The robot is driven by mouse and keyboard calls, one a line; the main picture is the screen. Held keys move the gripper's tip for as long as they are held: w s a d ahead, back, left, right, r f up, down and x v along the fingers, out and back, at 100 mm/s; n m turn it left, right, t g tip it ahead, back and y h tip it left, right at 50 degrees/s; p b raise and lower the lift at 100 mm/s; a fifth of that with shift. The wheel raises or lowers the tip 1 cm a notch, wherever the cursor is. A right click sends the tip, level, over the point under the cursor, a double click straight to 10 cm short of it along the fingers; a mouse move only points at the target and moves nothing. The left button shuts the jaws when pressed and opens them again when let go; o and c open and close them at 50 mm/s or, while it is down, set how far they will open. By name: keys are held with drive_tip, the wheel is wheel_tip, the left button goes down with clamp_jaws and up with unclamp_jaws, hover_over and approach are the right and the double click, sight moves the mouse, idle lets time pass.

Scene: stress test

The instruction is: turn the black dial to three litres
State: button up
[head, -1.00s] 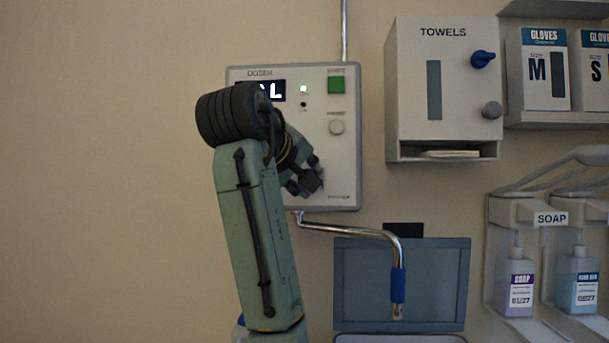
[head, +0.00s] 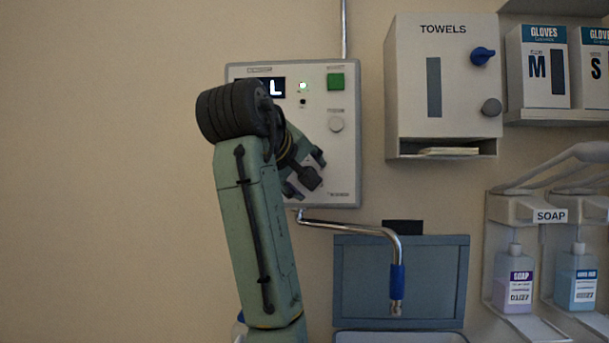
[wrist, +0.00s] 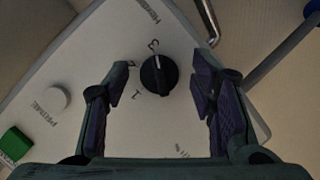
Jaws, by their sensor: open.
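The black dial (wrist: 158,75) sits on the pale dosing panel (wrist: 100,55), which also shows in the head view (head: 345,165).
A green button (head: 336,81) and a white round button (head: 336,125) are on the panel. A bent metal spout (head: 350,226) runs below it over a blue-grey basin (head: 400,280). A towel dispenser (head: 410,90) hangs to the right. The wall on the left is bare.

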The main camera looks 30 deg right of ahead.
drive_tip(key=v, duration=1.2)
idle(0.5)
